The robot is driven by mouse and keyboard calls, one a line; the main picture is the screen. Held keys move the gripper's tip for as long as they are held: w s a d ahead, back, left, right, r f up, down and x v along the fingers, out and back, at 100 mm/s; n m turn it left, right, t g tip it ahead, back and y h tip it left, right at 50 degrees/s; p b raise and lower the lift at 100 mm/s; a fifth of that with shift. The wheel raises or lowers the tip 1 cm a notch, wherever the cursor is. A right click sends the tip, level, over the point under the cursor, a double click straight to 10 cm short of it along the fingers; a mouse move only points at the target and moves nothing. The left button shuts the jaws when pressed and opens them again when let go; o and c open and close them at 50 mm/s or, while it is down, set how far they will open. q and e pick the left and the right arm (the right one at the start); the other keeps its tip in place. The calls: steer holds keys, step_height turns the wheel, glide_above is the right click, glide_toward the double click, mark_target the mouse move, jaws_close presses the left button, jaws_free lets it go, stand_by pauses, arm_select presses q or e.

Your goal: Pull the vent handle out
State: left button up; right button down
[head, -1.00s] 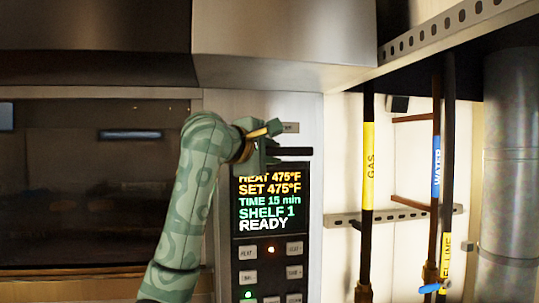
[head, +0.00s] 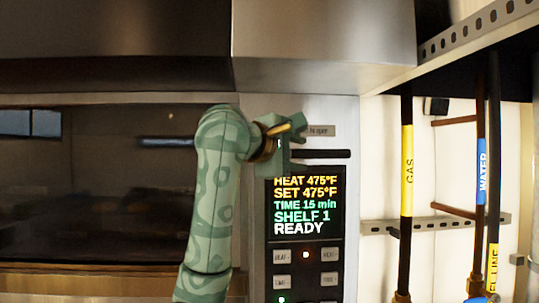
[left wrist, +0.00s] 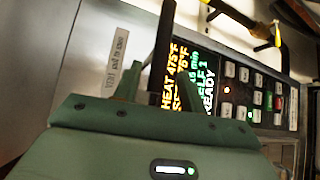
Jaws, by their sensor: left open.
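The vent handle (head: 322,154) is a dark horizontal bar on the steel panel, just above the lit display and below a small label plate (head: 320,131). Its left part is hidden by my left gripper (head: 299,144). The left gripper is open, with its fingers close to the bar's left part. My right gripper is not in view.
The display (head: 305,207) reads READY, with buttons below it. A dark oven window (head: 90,190) is on the left, and a steel hood (head: 320,35) overhangs above. Yellow-banded gas (head: 407,155) and blue-banded water (head: 482,170) pipes stand to the right.

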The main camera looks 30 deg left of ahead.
arm_select(q)
steer(key=b+v, duration=0.3)
steer(key=v, duration=0.9)
steer(key=shift+d, duration=0.15)
